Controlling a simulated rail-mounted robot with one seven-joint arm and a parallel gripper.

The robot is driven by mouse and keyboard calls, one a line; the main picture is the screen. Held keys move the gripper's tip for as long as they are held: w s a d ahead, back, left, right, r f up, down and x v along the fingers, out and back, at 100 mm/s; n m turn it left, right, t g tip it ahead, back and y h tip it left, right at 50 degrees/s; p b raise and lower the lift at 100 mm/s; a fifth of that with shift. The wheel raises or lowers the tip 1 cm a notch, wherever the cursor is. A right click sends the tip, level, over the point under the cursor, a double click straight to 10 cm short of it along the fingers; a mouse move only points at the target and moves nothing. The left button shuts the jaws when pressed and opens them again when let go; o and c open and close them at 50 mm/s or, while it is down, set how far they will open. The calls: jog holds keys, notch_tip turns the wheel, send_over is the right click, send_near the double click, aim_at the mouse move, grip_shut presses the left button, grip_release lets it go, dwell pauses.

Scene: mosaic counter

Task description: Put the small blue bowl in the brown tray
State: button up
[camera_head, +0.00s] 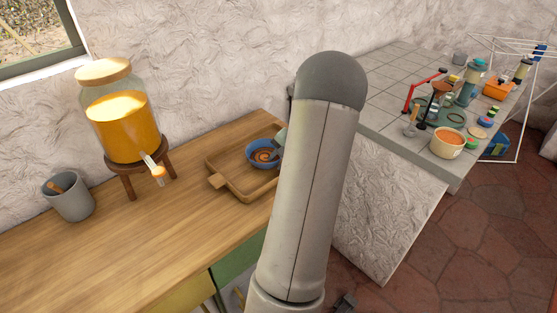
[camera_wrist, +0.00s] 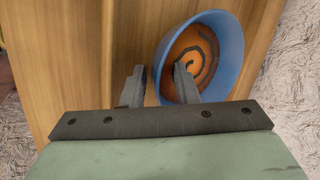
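The small blue bowl (camera_head: 259,147) has an orange-brown inside with a dark spiral. In the head view it lies within the outline of the brown wooden tray (camera_head: 232,185), at its right part, and looks set down on the tray floor. In the wrist view the bowl (camera_wrist: 232,45) is upright or nearly so. My gripper (camera_wrist: 160,78) has its fingers apart, one outside the bowl's near-left wall and one inside, with gaps showing. In the head view my arm hides most of the gripper and the tray's right end.
A glass dispenser (camera_head: 124,125) of orange liquid on a wooden stand and a grey cup (camera_head: 69,197) are left on the wooden counter (camera_head: 150,240). A tiled counter (camera_head: 385,85) at right holds several items, including a bowl (camera_head: 447,144). Bare wood lies before the tray.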

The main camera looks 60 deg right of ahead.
jog(key=a+b+v, duration=0.1)
jog(key=v, duration=1.1)
jog(key=w+a+r+n+g+y, duration=0.15)
jog(key=w+a+n, duration=0.3)
jog(key=a, duration=0.65)
jog(key=w+a+r+n+g, duration=0.1)
jog(key=w+a+n+g, duration=0.3)
jog(key=a, duration=0.7)
jog(key=s+a+f+n+h, duration=0.1)
jog(key=s+a+n, duration=0.3)
jog(key=a, duration=0.8)
jog(key=s+a+f+n+h, duration=0.1)
jog(key=s+a+n, duration=0.4)
jog(key=a, duration=0.7)
jog(key=shift+s+a+f, duration=0.3)
jog(key=shift+s+f, duration=0.1)
jog(key=shift+s, duration=0.1)
jog(key=shift+n, duration=0.25)
